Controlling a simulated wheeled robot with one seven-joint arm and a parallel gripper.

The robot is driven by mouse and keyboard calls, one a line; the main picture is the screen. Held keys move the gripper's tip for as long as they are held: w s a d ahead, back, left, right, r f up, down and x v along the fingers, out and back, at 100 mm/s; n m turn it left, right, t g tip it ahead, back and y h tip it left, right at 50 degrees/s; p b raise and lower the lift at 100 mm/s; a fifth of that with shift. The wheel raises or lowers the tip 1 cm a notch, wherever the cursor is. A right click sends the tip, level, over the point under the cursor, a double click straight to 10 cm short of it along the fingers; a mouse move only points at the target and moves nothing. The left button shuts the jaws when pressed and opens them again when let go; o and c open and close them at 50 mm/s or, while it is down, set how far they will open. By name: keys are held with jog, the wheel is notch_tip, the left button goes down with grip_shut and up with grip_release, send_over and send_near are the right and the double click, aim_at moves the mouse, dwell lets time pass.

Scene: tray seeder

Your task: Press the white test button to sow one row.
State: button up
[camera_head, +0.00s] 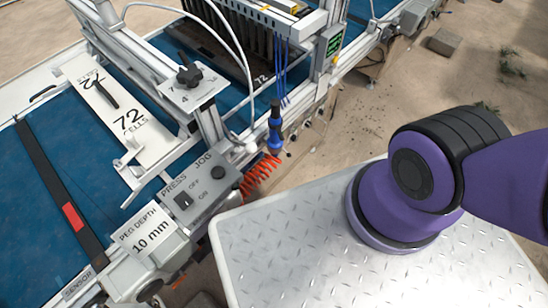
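I cannot make out a white test button in the head view. A grey control box (200,187) at the centre left carries a dark rocker switch (183,201) marked PRESS, OFF and ON, and a dark round button (218,173) under the word JOG. A small box with a green screen (333,43) stands upright on the machine frame at the top, its lower face too small to read. My purple and black arm (420,180) is at the right, over the metal plate. My gripper is out of view.
A pale treadplate surface (310,240) fills the lower right. The seeder has a blue belt (40,210), a 72-cell plate (115,105), a lever knob (188,70), a 10 mm peg-depth box (145,240) and a red coiled hose (262,172) with a blue fitting (275,128).

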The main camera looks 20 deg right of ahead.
jog(key=shift+c, duration=0.4)
grip_shut()
dwell(1.6)
